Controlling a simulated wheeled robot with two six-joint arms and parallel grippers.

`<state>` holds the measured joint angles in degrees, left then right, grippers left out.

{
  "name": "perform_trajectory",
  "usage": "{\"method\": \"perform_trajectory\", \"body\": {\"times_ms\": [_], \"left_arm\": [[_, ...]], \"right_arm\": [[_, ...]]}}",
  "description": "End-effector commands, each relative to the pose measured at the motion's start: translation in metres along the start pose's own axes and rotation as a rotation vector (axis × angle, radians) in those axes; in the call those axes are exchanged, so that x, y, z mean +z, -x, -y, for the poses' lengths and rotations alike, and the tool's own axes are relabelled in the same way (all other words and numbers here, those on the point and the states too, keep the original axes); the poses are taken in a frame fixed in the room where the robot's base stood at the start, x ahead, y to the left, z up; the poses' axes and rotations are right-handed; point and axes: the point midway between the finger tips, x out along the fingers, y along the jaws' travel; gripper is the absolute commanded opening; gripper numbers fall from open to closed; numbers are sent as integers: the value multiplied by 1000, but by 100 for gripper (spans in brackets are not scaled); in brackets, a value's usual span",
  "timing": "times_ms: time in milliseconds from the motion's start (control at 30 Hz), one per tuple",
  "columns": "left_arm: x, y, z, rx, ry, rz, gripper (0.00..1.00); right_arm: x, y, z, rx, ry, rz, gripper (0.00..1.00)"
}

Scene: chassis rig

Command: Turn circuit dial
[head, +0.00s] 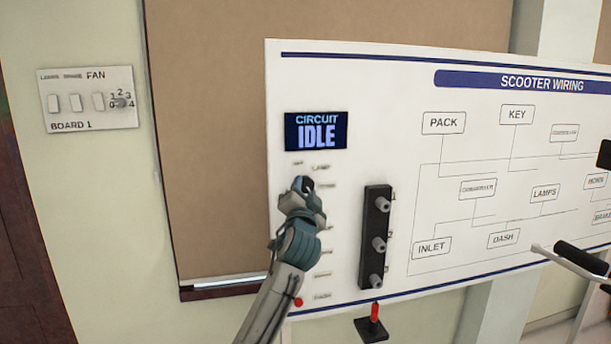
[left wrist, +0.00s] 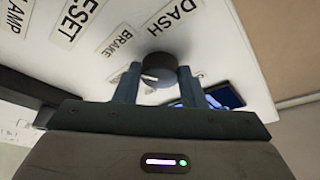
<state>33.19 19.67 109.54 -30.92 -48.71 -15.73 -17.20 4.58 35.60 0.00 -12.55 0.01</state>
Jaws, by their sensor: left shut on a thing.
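The circuit dial is a round dark knob (left wrist: 160,69) on the white panel, with labels such as DASH, BRAKE and RESET around it in the left wrist view. My left gripper (head: 304,186) is at the panel just below the blue CIRCUIT IDLE display (head: 316,131). In the left wrist view its two fingers (left wrist: 160,86) stand on either side of the knob, shut on it. A pale pointer mark shows on the knob near the left finger. In the head view the gripper hides the knob and some labels. My right gripper is not in view.
A black strip with several grey pegs (head: 376,238) is mounted right of my left arm. The SCOOTER WIRING diagram (head: 515,85) fills the panel's right. A red-tipped stand (head: 374,313) is below. A black handlebar grip (head: 581,257) juts in at right. A switch board (head: 89,100) hangs at left.

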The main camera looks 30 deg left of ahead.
Motion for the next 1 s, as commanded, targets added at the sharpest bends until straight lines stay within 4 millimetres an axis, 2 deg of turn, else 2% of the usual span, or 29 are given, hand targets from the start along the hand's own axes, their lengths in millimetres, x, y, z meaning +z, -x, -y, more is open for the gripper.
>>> {"method": "perform_trajectory", "body": {"times_ms": [33, 100, 333, 967, 1000], "left_arm": [[-3, -2, 5, 15, -32, 3, 14], [-2, -1, 4, 33, -72, 3, 14], [-1, -1, 3, 73, -167, 2, 14], [1, 0, 1, 90, -215, 2, 14], [1, 0, 1, 90, -215, 2, 39]], "right_arm": [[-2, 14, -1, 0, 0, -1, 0], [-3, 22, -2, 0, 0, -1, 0], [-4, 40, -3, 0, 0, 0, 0], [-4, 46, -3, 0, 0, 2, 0], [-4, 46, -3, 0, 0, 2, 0]]}}
